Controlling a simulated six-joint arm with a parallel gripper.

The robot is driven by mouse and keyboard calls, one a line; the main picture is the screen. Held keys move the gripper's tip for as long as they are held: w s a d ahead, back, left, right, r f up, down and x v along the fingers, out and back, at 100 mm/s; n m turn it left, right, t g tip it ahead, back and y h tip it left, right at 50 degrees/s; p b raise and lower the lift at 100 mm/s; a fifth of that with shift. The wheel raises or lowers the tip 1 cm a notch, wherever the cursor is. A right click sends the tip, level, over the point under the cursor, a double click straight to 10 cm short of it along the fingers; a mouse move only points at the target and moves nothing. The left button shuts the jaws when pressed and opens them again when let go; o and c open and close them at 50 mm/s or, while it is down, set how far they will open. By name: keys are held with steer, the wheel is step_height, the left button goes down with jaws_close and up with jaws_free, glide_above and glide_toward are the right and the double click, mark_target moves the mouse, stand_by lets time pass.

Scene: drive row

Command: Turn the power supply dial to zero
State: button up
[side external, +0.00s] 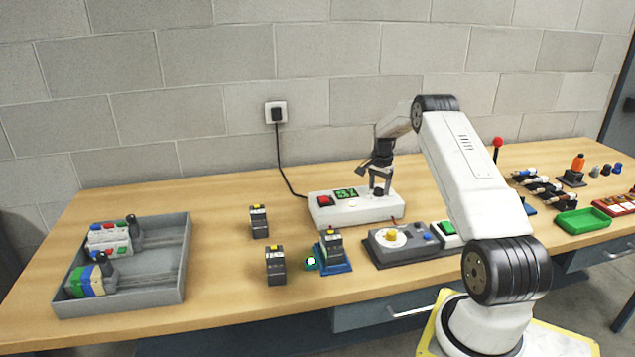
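The power supply (350,214) is a white box at the back middle of the table. It has a red switch (324,201) on the left and a green-lit display (345,194) whose digits are too small to read. My gripper (380,190) points down over the right part of its top, where the dial is. The fingertips are at or very near the top face, with a small gap visible between them. The dial is mostly hidden by the fingers, so its angle and whether the fingers touch it cannot be told.
A black cord runs from the power supply to a wall socket (276,112). A grey tray (180,262) is at left, a green tray (582,222) at right.

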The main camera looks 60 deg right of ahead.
steer(key=c, duration=0.6)
steer(key=n, duration=0.4)
steer(key=shift+n, duration=0.3)
steer(key=n, duration=0.9)
steer(key=shift+n, duration=0.3)
steer(key=n, duration=0.5)
steer(key=o, duration=1.2)
steer(key=shift+n, duration=0.3)
steer(key=shift+r, duration=0.15)
